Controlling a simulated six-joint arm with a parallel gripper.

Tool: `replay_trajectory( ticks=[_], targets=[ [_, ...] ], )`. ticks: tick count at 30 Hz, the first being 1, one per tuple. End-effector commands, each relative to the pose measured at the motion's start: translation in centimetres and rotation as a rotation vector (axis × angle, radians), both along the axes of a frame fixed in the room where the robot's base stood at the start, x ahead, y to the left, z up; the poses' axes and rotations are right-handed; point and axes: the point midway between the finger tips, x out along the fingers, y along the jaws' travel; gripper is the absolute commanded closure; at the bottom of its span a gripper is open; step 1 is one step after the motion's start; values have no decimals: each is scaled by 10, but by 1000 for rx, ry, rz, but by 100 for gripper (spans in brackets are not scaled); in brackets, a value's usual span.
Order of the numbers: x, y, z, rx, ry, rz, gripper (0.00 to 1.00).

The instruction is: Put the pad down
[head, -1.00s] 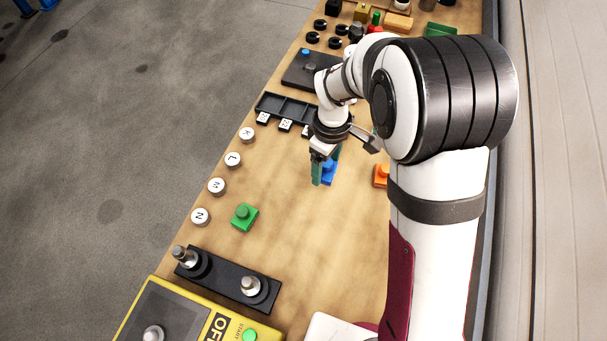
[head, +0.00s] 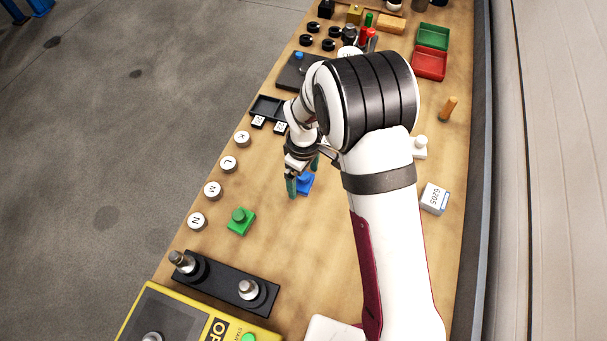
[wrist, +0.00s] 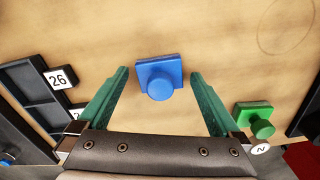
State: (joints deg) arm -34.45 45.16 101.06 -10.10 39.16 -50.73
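The blue pad (head: 305,183) is a square plate with a round knob. It appears flat on the wooden table. In the wrist view, the blue pad (wrist: 159,75) shows whole, between and just beyond my fingertips, with clear gaps at both sides. My gripper (wrist: 160,76) is open, its two green fingers apart and not touching the pad. In the head view my gripper (head: 303,176) is low over the table at the pad, one finger on either side. The arm hides part of the table beyond it.
A green pad (head: 240,221) lies to the left, near the round labels (head: 212,190). A black tray (head: 265,106) with number tags is behind. A white knobbed piece (head: 420,147) and a box marked 6205 (head: 434,198) stand right.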

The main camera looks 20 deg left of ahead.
Motion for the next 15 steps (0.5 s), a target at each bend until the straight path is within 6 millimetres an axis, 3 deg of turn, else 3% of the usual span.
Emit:
replay_trajectory(
  ticks=[4, 7, 15],
  targets=[
    [0, 0, 2, 0, 0, 0, 0],
    [1, 0, 15, 2, -4, 1, 0],
    [1, 0, 90, 2, -4, 1, 0]
  ],
)
